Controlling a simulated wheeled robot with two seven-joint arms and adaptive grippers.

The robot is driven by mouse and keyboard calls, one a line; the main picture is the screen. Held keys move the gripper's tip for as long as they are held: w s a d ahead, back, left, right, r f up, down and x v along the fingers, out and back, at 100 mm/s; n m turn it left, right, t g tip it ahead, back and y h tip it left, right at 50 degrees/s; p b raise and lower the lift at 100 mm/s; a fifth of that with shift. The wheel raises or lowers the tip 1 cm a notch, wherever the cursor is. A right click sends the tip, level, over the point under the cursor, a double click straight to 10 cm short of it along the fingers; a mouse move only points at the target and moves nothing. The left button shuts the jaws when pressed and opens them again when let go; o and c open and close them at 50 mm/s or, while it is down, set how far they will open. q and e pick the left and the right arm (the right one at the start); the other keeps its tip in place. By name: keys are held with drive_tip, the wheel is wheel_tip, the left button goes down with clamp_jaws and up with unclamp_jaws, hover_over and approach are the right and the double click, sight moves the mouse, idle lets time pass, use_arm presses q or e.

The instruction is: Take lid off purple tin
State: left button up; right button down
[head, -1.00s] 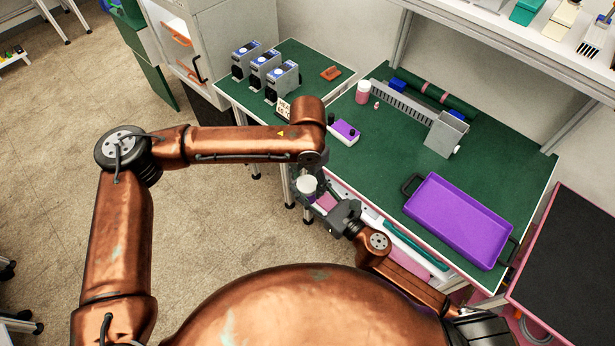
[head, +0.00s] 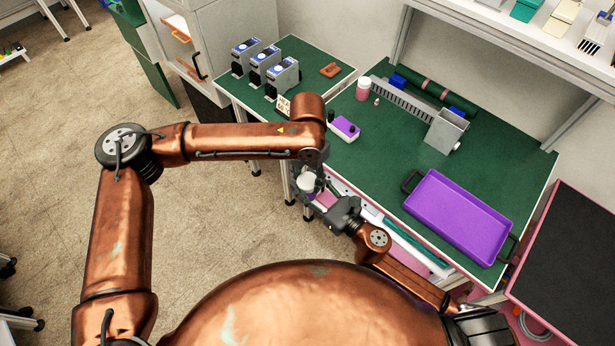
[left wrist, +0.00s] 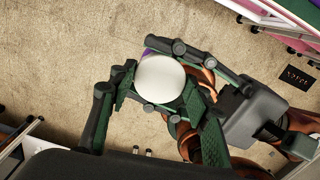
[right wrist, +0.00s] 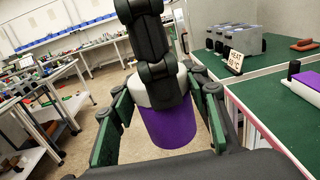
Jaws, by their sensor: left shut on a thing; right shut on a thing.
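The purple tin (right wrist: 170,127) is upright between the green-padded fingers of my right gripper (right wrist: 165,105), which is shut on it. Its white lid (left wrist: 160,78) sits directly above the purple body; I see no clear gap between them. My left gripper (left wrist: 158,98) reaches down from above and is shut on the lid, with its fingers on either side. In the right wrist view, a dark left finger hides the middle of the lid (right wrist: 135,90). In the head view, both grippers meet around the tin, off the bench's front edge, and the lid (head: 307,182) shows small between them.
A green-topped bench (head: 395,175) lies beyond, with a purple tray (head: 458,215), a purple-and-white box (head: 344,128), a pink jar (head: 363,88) and a grey metal rack (head: 445,132). Grey devices (head: 265,67) stand at the back left. Open floor is below and left of the tin.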

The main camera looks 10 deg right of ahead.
use_arm(q)
drive_tip(key=shift+w+a+n, duration=0.1)
drive_tip(key=shift+w+n, duration=0.05)
drive_tip(key=shift+n, duration=0.95)
drive_tip(key=shift+c, duration=0.2)
drive_tip(key=o, duration=1.3)
